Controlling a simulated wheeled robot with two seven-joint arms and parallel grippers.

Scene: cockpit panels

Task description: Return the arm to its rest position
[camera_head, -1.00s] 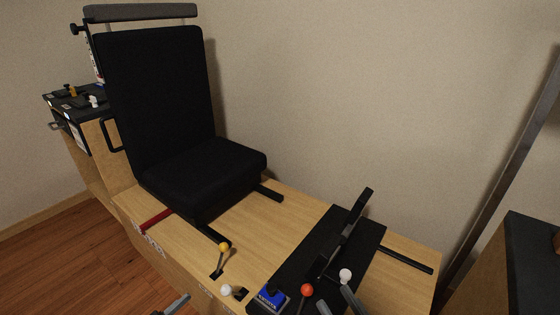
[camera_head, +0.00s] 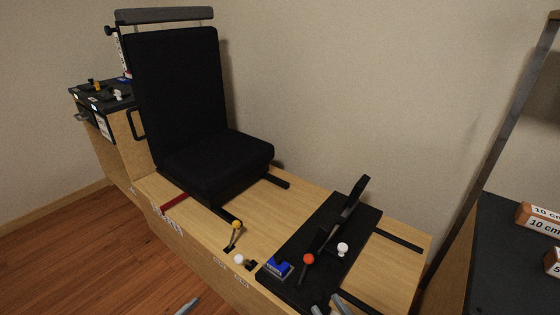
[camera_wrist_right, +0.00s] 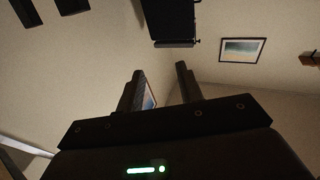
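My right gripper (camera_head: 331,304) shows only as two grey fingertips at the bottom edge of the head view, near the front of the black lever panel (camera_head: 293,245). In the right wrist view, the right gripper (camera_wrist_right: 160,80) has its two dark fingers apart with nothing held between them. The wall and a dark object lie beyond it. A grey tip of my left gripper (camera_head: 187,307) shows at the bottom edge of the head view. The rest of it is cut off, so its opening is hidden.
A black seat (camera_head: 185,110) stands on the wooden platform (camera_head: 215,222). A dark shelf (camera_head: 500,255) with boxes is at right.

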